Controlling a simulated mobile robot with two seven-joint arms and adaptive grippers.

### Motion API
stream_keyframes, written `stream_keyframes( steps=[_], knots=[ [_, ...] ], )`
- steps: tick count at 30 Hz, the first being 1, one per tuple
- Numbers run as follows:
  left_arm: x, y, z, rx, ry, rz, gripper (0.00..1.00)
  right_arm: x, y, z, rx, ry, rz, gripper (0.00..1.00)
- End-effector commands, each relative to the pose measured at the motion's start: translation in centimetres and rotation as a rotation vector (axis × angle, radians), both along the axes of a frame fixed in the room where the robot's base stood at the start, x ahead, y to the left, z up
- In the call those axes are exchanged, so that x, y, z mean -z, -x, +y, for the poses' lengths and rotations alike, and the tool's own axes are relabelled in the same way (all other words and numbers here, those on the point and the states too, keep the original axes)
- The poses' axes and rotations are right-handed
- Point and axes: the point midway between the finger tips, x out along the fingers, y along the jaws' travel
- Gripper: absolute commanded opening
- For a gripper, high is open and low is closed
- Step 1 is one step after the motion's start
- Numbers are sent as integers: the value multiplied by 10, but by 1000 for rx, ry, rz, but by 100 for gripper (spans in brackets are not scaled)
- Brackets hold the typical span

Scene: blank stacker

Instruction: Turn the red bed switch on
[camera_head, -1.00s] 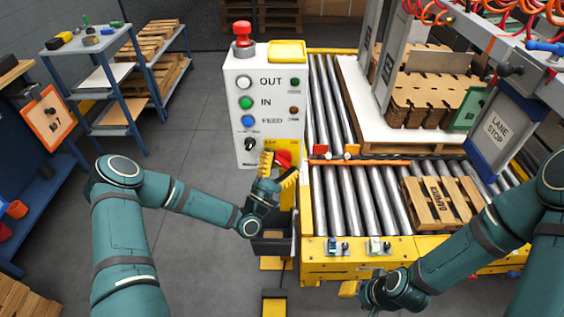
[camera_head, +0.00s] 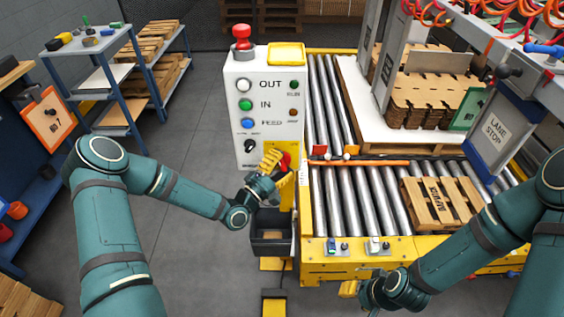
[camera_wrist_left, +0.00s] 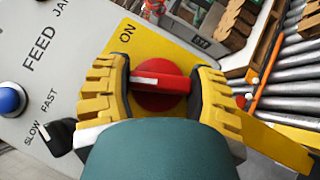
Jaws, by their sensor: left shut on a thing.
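The red bed switch (camera_head: 285,162) is a round rotary knob on a yellow plate at the lower right of the white control box (camera_head: 236,110). In the left wrist view the red knob (camera_wrist_left: 161,86) has a raised grip bar with a white mark towards its left end. The word ON is printed on the plate to the upper left of the knob. My left gripper (camera_head: 274,168) has its yellow fingers on either side of the knob and is shut on it. My right gripper is low at the right by the conveyor front, its fingers not clear.
The box also carries a red mushroom button (camera_head: 242,36), coloured push buttons and a black selector (camera_head: 250,146). A roller conveyor (camera_head: 380,200) with a small wooden pallet (camera_head: 440,203) stands right of it. A dark bin (camera_head: 271,236) hangs below my left gripper.

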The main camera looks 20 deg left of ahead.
Motion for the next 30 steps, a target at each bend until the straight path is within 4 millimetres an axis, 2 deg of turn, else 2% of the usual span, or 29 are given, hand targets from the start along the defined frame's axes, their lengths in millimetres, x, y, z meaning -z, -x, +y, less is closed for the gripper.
stream_keyframes(
  steps=[18, 30],
  knots=[
    [-1, 1, 0, 2, -568, 167, 23, -31, -6, -1, 11, 3, -13, 47],
    [1, 1, 0, 3, -906, 263, 23, -40, -9, -2, 18, 5, -21, 47]
  ],
)
